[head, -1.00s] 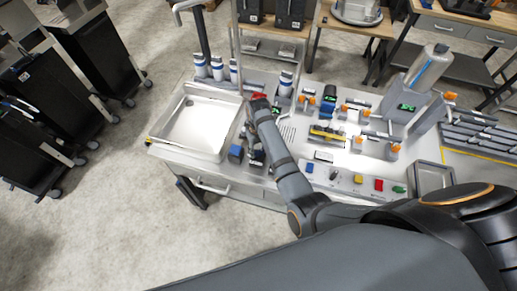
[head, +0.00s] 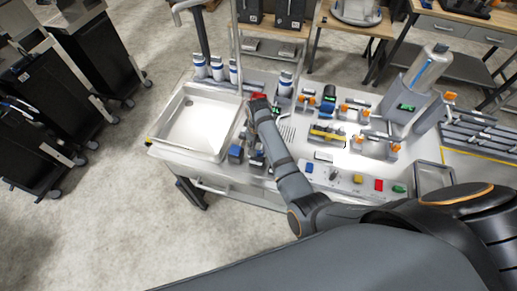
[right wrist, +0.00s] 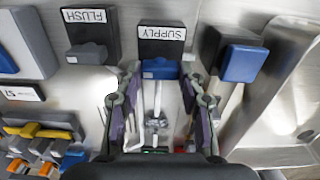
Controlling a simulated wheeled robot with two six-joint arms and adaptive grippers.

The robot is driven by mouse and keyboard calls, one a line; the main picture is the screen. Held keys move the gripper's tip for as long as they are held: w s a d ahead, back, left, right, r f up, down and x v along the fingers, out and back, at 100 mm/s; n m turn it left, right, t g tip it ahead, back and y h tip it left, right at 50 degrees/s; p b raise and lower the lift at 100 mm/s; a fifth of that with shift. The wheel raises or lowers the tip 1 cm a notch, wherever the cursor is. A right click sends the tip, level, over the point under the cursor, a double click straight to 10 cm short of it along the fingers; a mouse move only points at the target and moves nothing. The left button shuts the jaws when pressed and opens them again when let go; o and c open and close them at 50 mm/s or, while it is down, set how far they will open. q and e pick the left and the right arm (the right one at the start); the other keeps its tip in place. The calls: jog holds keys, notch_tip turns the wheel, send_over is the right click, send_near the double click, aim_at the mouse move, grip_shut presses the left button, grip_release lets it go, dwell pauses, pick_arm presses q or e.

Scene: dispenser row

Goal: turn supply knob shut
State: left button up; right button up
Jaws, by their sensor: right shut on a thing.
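The supply knob (right wrist: 160,69) is blue and sits in front of a dark block with an upside-down SUPPLY label (right wrist: 162,33) in the right wrist view. My right gripper (right wrist: 160,76) has one finger on each side of the knob and is shut on it. In the head view my right gripper (head: 251,135) is over the left part of the bench, partly hidden by my wrist and forearm. The supply knob is hard to make out there. My left gripper is not in view.
A FLUSH block (right wrist: 90,35) stands left of the supply knob, and another blue knob (right wrist: 243,64) stands to its right. A metal sink (head: 196,128) lies left of my gripper in the head view. Bottles (head: 217,70) stand behind it.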

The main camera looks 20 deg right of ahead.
aim_at(258, 152)
jog(key=shift+s+m, duration=0.1)
jog(key=shift+m, duration=0.2)
jog(key=o, duration=1.2)
jog(key=shift+c, duration=0.2)
jog(key=shift+r, duration=0.15)
notch_tip(258, 152, up, 12)
jog(key=shift+f, duration=0.2)
